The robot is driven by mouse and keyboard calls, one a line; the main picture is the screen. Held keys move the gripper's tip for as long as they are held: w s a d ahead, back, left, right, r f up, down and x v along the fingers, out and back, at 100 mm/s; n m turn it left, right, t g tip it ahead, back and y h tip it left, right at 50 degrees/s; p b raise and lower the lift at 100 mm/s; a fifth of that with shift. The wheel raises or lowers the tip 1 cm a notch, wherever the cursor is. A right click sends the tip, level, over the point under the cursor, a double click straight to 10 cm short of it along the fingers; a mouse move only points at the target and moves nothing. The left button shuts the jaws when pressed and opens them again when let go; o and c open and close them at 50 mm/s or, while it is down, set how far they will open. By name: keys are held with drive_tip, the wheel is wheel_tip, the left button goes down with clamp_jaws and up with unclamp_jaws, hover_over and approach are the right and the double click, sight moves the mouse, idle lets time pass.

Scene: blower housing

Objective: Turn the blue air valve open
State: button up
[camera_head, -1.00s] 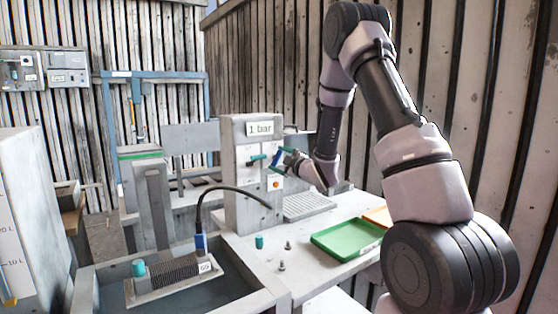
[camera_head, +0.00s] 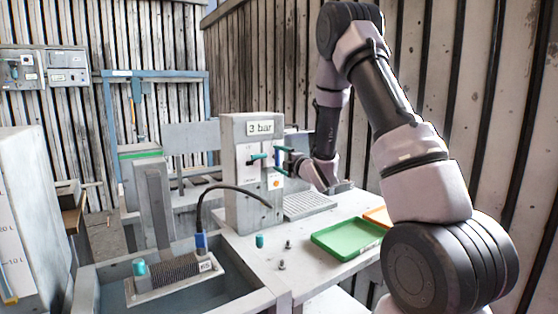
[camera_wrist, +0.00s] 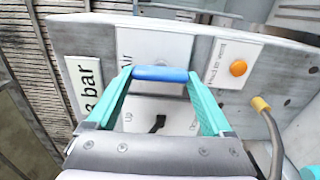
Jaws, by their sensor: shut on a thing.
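The blue air valve (camera_wrist: 160,74) shows in the wrist view as a blue bar under the "Air" label, on the upright grey panel (camera_head: 240,205). My gripper (camera_head: 283,158) is at the panel's right part in the head view. In the wrist view, my gripper's teal fingers (camera_wrist: 161,75) sit at the two ends of the blue bar and are shut on it. The panel's display (camera_head: 260,127) reads "3 bar". In the head view the valve is largely hidden by my fingers.
An orange button (camera_wrist: 238,68) and a yellow-ended hose (camera_wrist: 262,105) are close to my gripper. A green tray (camera_head: 347,252) and small loose parts lie on the bench; a finned block (camera_head: 178,275) sits in the basin.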

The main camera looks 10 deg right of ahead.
drive_tip(key=shift+f, duration=0.1)
drive_tip(key=o, duration=1.1)
drive_tip(key=shift+o, duration=0.2)
drive_tip(key=v, duration=1.1)
